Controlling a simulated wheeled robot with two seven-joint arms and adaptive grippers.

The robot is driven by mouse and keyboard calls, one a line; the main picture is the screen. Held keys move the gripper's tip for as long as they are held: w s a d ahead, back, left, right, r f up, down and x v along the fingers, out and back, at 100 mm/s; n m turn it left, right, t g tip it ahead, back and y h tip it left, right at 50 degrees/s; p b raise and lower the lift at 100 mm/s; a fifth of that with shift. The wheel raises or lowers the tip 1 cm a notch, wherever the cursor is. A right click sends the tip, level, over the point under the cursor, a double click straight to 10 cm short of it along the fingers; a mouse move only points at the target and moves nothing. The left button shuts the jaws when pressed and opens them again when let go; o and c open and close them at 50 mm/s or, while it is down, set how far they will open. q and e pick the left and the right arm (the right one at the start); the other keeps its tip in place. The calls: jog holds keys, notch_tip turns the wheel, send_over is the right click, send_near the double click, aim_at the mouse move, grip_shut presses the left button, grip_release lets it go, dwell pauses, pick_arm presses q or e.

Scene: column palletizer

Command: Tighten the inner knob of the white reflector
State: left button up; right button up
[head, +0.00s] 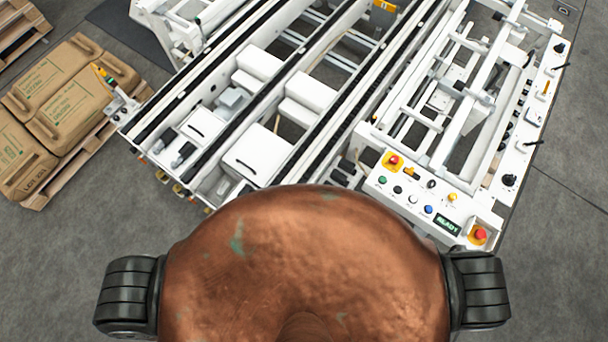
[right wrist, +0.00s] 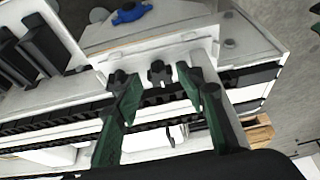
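In the right wrist view my right gripper (right wrist: 160,90) has its two green and dark fingers spread apart, with a gap between the tips. A small black knob (right wrist: 157,72) shows in that gap, beyond the fingertips, on a white metal part (right wrist: 200,55) that may be the reflector. I see no finger closed on the knob; whether one touches it I cannot tell. A blue knob (right wrist: 128,12) sits on the plate farther back. In the head view neither gripper shows, and I cannot pick out the reflector or its inner knob.
The white machine frame (head: 258,155) with dark conveyor rails fills the head view's middle. A control panel (head: 420,200) with buttons stands at its right. Brown sacks (head: 65,105) lie on a wooden pallet (head: 95,140) at left. Grey floor (head: 560,230) is clear at right.

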jog(key=shift+s+r, duration=0.1)
jog(key=v, duration=0.7)
jog(key=shift+r, duration=0.4)
jog(key=shift+d, duration=0.1)
jog(key=s+d+f+m+h+b, duration=0.3)
jog(key=d+f+m+b, duration=0.15)
jog(key=d+f, duration=1.65)
jog(key=s+d+f+m+b, duration=0.1)
jog(key=s+d+f, duration=0.2)
jog(key=s, duration=0.4)
jog(key=s+d+f+m+g, duration=0.1)
jog(key=s+d+f+m, duration=0.1)
jog(key=s+f, duration=0.3)
jog(key=s+d+f+m+h+b, duration=0.1)
jog(key=s+d+f, duration=0.4)
jog(key=s, duration=0.6)
jog(key=shift+s+m+g+b, duration=0.2)
jog(key=shift+m+g+b, duration=0.15)
jog(key=shift+m, duration=0.2)
